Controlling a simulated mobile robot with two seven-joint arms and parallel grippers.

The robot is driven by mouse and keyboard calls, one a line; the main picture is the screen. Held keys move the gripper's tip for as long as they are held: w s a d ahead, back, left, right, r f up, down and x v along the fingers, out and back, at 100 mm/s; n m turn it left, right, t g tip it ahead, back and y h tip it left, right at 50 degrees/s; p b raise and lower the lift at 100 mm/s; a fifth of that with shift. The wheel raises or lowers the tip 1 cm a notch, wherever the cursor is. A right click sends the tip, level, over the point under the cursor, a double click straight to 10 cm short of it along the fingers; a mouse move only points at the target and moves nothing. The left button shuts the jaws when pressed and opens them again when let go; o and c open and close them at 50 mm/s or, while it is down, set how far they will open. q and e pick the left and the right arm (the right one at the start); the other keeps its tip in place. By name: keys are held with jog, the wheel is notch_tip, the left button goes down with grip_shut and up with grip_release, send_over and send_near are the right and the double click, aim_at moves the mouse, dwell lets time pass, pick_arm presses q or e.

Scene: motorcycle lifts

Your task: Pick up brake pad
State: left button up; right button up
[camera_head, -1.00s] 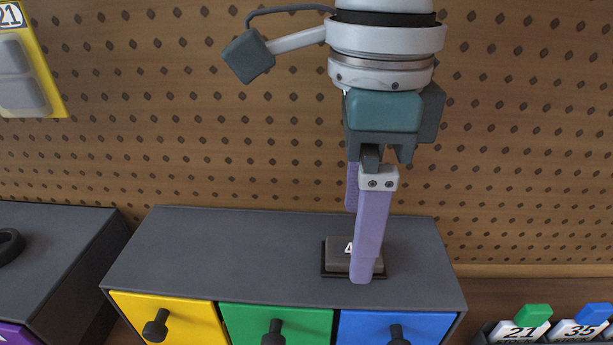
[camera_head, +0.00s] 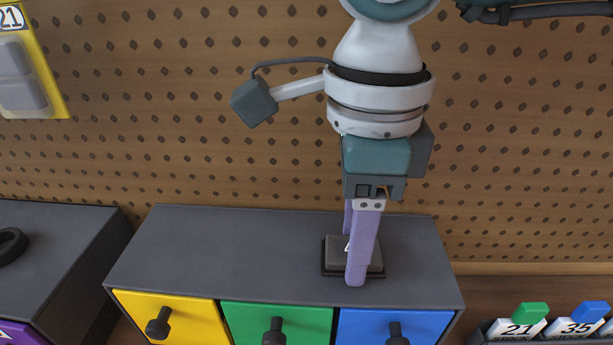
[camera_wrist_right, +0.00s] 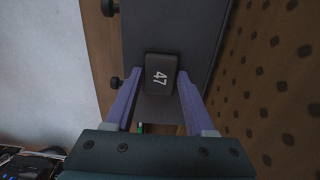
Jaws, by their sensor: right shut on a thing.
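The brake pad (camera_head: 334,251) is a dark grey block on a wider dark base, on the top of the grey drawer cabinet. The right wrist view shows a white 47 on the brake pad (camera_wrist_right: 161,68). My right gripper (camera_head: 355,263) points down at it, with one purple finger in front, hiding part of the pad, and the other behind. In the wrist view, my right gripper (camera_wrist_right: 160,80) has its fingertips at the two sides of the pad, shut on it. The pad appears to rest on the cabinet top. My left gripper is not in view.
The cabinet top (camera_head: 230,245) is otherwise clear. Its front has a yellow drawer (camera_head: 185,318), a green drawer (camera_head: 240,317) and a blue drawer (camera_head: 365,320) with dark knobs. A pegboard wall (camera_head: 200,130) stands close behind. Labelled bins (camera_head: 520,328) sit at the right.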

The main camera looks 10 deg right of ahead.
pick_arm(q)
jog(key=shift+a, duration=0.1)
pick_arm(e)
grip_shut()
